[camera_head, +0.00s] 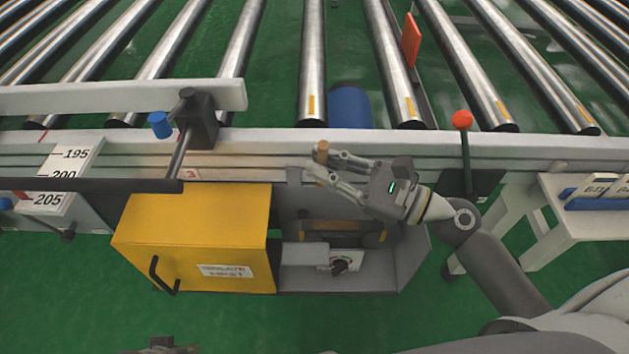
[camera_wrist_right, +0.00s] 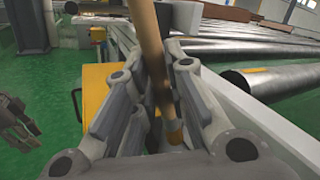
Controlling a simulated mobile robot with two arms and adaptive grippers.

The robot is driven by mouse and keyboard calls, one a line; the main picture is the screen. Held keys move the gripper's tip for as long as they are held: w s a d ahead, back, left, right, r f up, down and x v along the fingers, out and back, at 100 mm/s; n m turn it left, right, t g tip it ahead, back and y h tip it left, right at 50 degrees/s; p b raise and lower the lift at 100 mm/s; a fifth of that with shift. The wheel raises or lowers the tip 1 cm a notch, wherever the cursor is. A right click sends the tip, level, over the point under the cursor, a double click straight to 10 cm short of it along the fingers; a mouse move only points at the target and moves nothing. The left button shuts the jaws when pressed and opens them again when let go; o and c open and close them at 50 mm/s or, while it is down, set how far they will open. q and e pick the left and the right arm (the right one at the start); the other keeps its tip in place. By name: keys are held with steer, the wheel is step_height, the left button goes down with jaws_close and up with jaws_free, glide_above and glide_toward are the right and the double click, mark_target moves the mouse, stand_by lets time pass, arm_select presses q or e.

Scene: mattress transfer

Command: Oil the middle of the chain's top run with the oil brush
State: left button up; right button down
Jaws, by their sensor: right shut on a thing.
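My right gripper (camera_head: 318,168) is shut on the oil brush, whose wooden handle (camera_head: 322,150) sticks up between the fingers. In the right wrist view the brush handle (camera_wrist_right: 150,40) passes between the two fingers (camera_wrist_right: 160,105), slightly tilted. The gripper is above the back edge of an open grey drive housing (camera_head: 415,265). Inside, a brownish run that looks like the chain's top (camera_head: 335,225) is partly hidden; I cannot make out links. The brush appears apart from it. My left gripper (camera_wrist_right: 18,122) appears at the left edge of the right wrist view, its jaws unclear.
A yellow cover (camera_head: 190,235) with a black handle stands left of the housing. A dark knob (camera_head: 340,266) is in the housing. The conveyor rail (camera_head: 480,147) and rollers (camera_head: 312,60) lie behind. A red-ball lever (camera_head: 462,120) and white stand (camera_head: 570,228) are right.

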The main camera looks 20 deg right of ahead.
steer(key=shift+d, duration=0.2)
arm_select(q)
steer(key=w+d+r+t+h+b, duration=0.1)
steer(key=w+d+r+t+b, duration=0.1)
steer(key=w, duration=0.3)
steer(key=w+d+r+t+b, duration=0.2)
steer(key=w+r+t+b, duration=0.1)
steer(key=w+r+t, duration=0.2)
steer(key=shift+w+d+h, duration=0.35)
steer(key=shift+w+h, duration=0.05)
steer(key=shift+w, duration=0.35)
arm_select(e)
steer(key=shift+d+f, duration=0.15)
steer(key=shift+f, duration=1)
steer(key=shift+d+f, duration=0.15)
steer(key=shift+f, duration=1)
